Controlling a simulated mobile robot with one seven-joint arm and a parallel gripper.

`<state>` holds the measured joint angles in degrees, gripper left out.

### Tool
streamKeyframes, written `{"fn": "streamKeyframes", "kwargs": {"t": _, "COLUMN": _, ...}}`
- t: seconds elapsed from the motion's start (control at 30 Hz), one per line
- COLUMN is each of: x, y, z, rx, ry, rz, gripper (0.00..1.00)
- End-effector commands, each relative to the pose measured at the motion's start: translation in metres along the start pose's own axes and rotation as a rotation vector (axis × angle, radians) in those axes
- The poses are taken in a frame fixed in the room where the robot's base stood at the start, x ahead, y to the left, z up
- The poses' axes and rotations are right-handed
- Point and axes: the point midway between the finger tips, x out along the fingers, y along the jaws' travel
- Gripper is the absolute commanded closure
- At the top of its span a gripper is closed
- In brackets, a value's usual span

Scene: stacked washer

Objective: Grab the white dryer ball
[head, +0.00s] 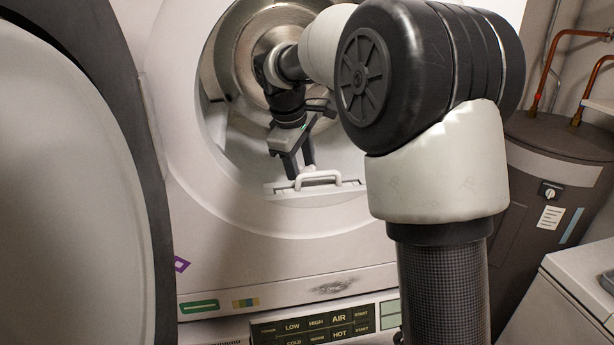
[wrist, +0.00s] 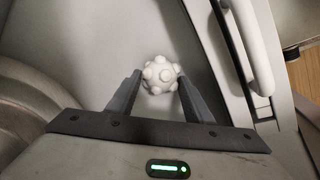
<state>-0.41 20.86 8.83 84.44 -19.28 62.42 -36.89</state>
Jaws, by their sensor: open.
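The white dryer ball (wrist: 159,75) is a knobbly sphere. In the wrist view it lies on a pale surface inside the machine. My gripper (wrist: 157,84) is open, with one dark finger on each side of the ball's lower part in the picture. I cannot tell whether either finger touches it. In the head view my gripper (head: 300,171) points down inside the round opening of the machine (head: 235,215), just above a white handle. The ball is not visible in the head view.
The white handle (head: 318,180) stands close to my fingers at the opening's lower edge; it also shows in the wrist view (wrist: 254,60). The open round door (head: 70,200) stands at the left. A control panel (head: 312,326) is below, and a dark tank (head: 550,190) is at the right.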

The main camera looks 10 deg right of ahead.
Motion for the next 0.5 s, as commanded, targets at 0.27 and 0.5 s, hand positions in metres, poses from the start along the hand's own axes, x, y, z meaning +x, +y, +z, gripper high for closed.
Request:
{"fn": "streamKeyframes", "kwargs": {"t": 0.27, "x": 0.004, "y": 0.0002, "z": 0.0002, "rx": 0.001, "ry": 0.0, "rz": 0.0, "gripper": 0.53}}
{"fn": "streamKeyframes", "kwargs": {"t": 0.5, "x": 0.0036, "y": 0.0002, "z": 0.0001, "rx": 0.001, "ry": 0.0, "rz": 0.001, "gripper": 0.8}}
